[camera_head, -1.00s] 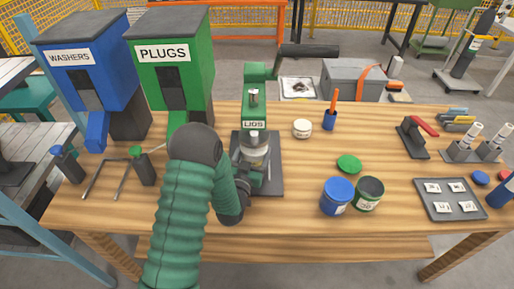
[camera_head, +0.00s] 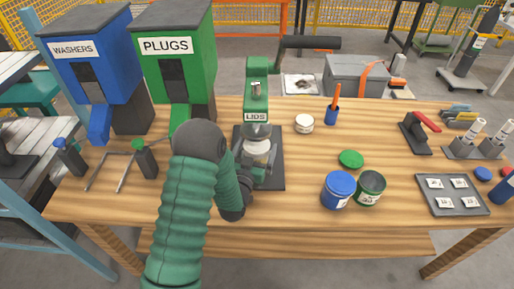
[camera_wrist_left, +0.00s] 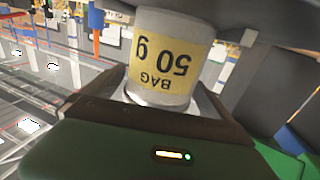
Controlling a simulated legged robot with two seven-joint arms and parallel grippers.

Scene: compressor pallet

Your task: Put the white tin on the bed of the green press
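A white tin with a yellow label reading "BAG 50 g" fills the middle of the left wrist view (camera_wrist_left: 165,55), upside down in that picture. My left gripper (camera_wrist_left: 160,98) has its fingers close against both sides of the tin and appears shut on it. In the head view the tin (camera_head: 257,147) is at the green press (camera_head: 256,98) marked LIDS, below its ram and over the bed (camera_head: 275,170). Contact with the bed cannot be told. My left gripper (camera_head: 245,175) is partly hidden by its own arm. My right gripper is not in view.
Another small white container (camera_head: 304,123) stands right of the press. Blue (camera_head: 337,192) and green (camera_head: 369,190) tins stand nearer, with a green lid (camera_head: 351,159) behind them. WASHERS (camera_head: 100,70) and PLUGS (camera_head: 175,65) dispensers stand left. The front middle of the table is clear.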

